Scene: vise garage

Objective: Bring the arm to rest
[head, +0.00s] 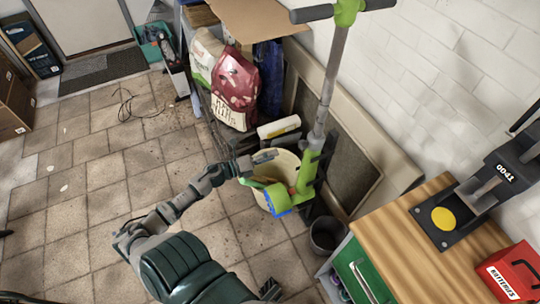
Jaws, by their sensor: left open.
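My left arm reaches up from the bottom of the head view. Its gripper (264,168) is open, with no object visible between its fingers. It shows in front of a cream bucket and beside the green lower part of a scooter (325,100); I cannot tell whether it touches either.
A wooden workbench (400,245) at the right bears a dark vise (492,182) and a red batteries box (512,270). The cream bucket (268,192), a grey bin (325,236) and a red bag (235,90) stand by the wall. The tiled floor (90,200) at the left is mostly clear.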

